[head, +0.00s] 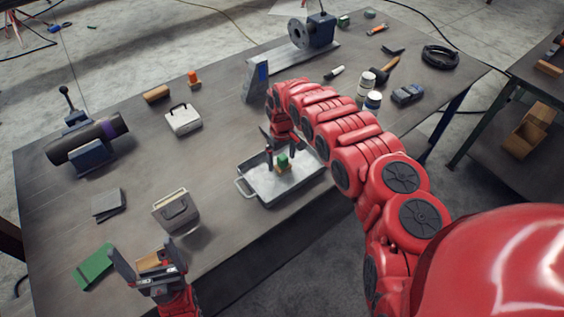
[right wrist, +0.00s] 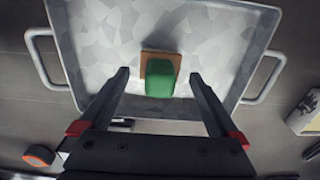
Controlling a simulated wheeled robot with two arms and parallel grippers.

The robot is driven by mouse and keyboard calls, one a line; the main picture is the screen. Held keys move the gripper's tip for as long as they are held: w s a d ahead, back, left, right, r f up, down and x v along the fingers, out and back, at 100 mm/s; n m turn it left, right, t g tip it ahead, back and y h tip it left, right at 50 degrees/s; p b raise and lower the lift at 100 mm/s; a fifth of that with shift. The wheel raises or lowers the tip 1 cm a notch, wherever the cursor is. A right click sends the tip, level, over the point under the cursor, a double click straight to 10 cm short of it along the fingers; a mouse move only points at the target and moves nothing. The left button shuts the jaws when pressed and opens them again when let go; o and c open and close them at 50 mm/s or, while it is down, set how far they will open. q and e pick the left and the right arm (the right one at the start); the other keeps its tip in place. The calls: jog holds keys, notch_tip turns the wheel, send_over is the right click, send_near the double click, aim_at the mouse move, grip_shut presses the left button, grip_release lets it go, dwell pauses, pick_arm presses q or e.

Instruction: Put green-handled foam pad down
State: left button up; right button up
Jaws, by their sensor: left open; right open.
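The foam pad has a tan base and a green handle (head: 283,162). It rests in a shallow metal tray (head: 251,190) with two side handles. In the right wrist view the pad (right wrist: 160,75) sits handle up near the middle of the tray floor (right wrist: 105,40). My right gripper (head: 281,154) is open just above the pad, its fingers to either side and apart from it; its fingertips also show in the right wrist view (right wrist: 159,76).
A grey open-topped container (head: 176,212) stands left of the tray. A green sheet (head: 93,267) lies beside my left gripper. A white case (head: 183,119), a clamped dark pipe (head: 88,140) and a grey upright block (head: 256,80) stand farther back. White jars (head: 366,86) stand right of my right arm.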

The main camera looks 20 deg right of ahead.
notch_tip(320, 180, up, 7)
jog(key=shift+s+d+f+b, duration=0.1)
jog(key=shift+b, duration=0.85)
notch_tip(320, 180, up, 3)
jog(key=shift+p, duration=0.75)
jog(key=shift+s+r, duration=0.1)
jog(key=shift+r, duration=0.25)
